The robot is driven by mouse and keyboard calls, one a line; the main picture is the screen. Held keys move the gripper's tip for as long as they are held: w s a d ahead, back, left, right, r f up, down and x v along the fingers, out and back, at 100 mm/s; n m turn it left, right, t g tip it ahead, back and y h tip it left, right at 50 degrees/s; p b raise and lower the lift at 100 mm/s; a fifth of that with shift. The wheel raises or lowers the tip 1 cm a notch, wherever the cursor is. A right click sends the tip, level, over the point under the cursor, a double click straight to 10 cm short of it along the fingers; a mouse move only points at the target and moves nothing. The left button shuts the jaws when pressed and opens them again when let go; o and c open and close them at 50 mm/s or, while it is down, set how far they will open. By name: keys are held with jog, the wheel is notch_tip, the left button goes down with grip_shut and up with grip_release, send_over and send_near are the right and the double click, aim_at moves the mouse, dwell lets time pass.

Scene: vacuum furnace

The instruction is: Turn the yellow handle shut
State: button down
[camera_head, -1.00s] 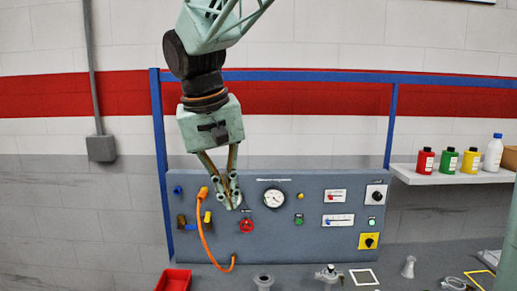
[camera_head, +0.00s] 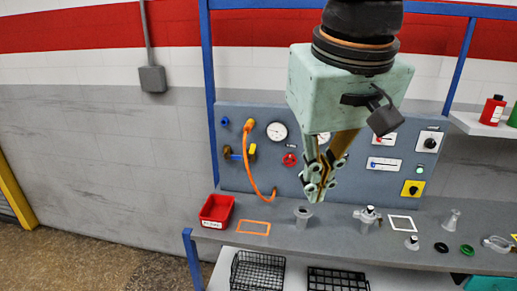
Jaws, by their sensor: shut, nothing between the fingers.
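The small yellow handle (camera_head: 252,152) is on the left part of the grey control panel (camera_head: 350,190). It stands roughly upright, just right of the orange hose's upper part. My gripper (camera_head: 316,192) hangs in front of the panel, fingers pointing down, shut and empty. It is to the right of the yellow handle and lower in the picture, apart from it. My gripper hides part of the panel's middle, including part of a gauge.
A blue-and-brass fitting (camera_head: 229,152) is left of the orange hose (camera_head: 258,187). A red knob (camera_head: 289,160) lies between handle and gripper. A red bin (camera_head: 216,211), a metal flanged piece (camera_head: 303,216) and other parts stand on the bench. A blue frame post (camera_head: 209,90) rises at the panel's left.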

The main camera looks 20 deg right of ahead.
jog(key=s+a+f+n+t+b, duration=0.1)
jog(key=s+f, duration=0.4)
jog(key=s, duration=0.4)
jog(key=shift+s+a+y, duration=0.2)
jog(key=shift+y, duration=0.2)
jog(key=shift+d, duration=0.15)
